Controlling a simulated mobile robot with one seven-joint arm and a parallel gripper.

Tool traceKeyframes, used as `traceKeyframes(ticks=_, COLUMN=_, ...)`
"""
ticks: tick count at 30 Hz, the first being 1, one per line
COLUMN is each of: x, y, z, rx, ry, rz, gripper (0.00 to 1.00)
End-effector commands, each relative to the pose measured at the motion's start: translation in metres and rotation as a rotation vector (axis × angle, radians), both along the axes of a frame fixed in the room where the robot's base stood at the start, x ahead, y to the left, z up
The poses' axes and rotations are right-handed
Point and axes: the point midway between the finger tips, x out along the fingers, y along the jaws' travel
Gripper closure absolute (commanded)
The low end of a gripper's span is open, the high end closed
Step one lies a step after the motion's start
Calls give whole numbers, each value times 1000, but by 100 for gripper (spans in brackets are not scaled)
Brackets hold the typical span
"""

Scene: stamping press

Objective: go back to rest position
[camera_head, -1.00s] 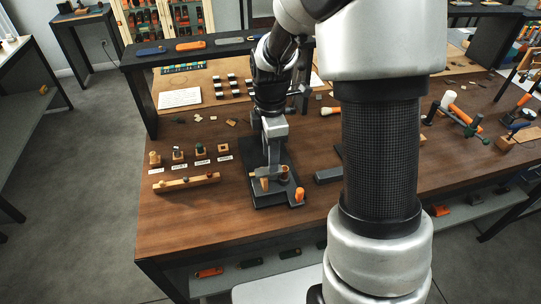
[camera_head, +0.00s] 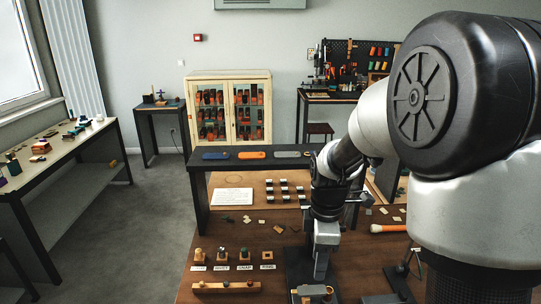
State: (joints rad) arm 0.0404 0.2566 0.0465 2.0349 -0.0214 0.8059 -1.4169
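My arm comes in from the right and bends down at its dark wrist above the table. The lower part of the press is cut off by the picture's bottom edge.
Several small labelled stamps (camera_head: 245,254) stand left of the press, behind a wooden holder (camera_head: 226,287). A dark raised shelf (camera_head: 225,164) with coloured pieces spans the table's back. A white-topped side table (camera_head: 62,150) stands at left. The floor (camera_head: 120,225) between is clear.

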Motion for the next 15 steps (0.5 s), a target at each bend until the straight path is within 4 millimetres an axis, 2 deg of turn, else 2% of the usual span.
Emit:
traceKeyframes(ticks=1, x=-8, y=0, z=22, rx=2, ry=-37, rz=-80, gripper=62)
traceKeyframes(ticks=6, x=-51, y=0, z=86, rx=49, ry=-161, rz=-461, gripper=62)
traceKeyframes(ticks=10, x=-91, y=0, z=122, rx=123, ry=-248, rz=-764, gripper=62)
traceKeyframes(ticks=15, x=-138, y=0, z=147, rx=251, ry=-331, rz=-1113, gripper=62)
